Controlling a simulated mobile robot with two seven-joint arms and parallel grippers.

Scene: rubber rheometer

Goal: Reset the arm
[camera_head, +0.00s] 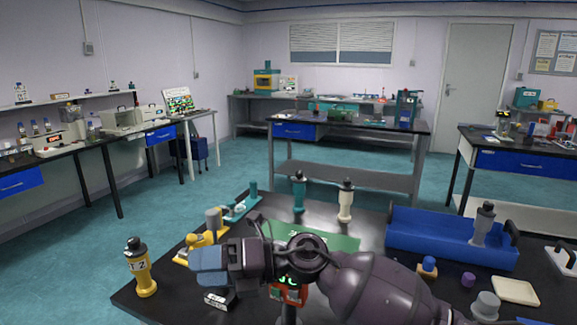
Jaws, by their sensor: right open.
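My right arm comes in from the lower right and lies across the front of the black table (140,300). Its gripper (208,265) points left, with blue fingertips above the table's left part. It is open and I see nothing held between its fingers. The arm hides part of a green mat (335,242) and most of a red device with a lit display (291,291). My left gripper is not in view.
A yellow bottle (144,270) stands left of the gripper, and a yellow tool (195,248) lies just behind it. Teal (299,194) and cream (346,203) bottles stand behind the arm. A blue tray (420,243) holding a grey bottle (484,224) is at right.

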